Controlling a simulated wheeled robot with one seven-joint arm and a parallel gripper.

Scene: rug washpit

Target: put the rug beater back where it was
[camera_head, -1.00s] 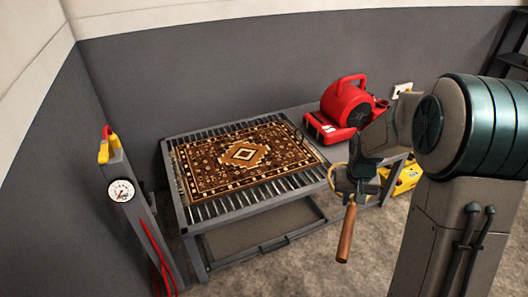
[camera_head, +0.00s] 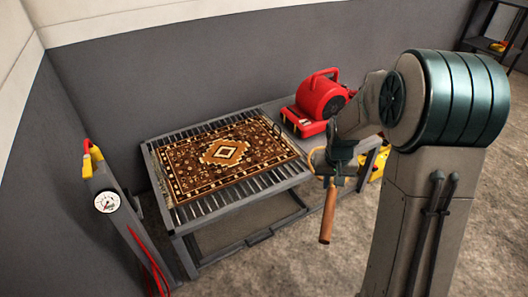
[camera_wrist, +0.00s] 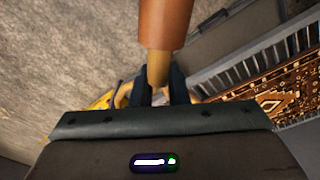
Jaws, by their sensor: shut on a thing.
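The rug beater has a brown wooden handle (camera_head: 327,215) and a tan looped head (camera_head: 317,160). My gripper (camera_head: 336,177) is shut on it between handle and loop. The handle hangs down, slightly tilted, in front of the table's right side. In the wrist view the handle (camera_wrist: 165,25) rises from between my fingers (camera_wrist: 160,88); most of the loop is hidden behind my gripper. The place where the beater was before cannot be told from these frames.
A patterned rug (camera_head: 205,170) lies on a slatted wash table (camera_head: 190,217). A red blower (camera_head: 318,103) stands at its right end. A yellow object (camera_head: 377,168) is partly hidden behind my arm. A gauge post (camera_head: 112,215) stands left. A dark shelf (camera_head: 490,45) is far right. Front floor is clear.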

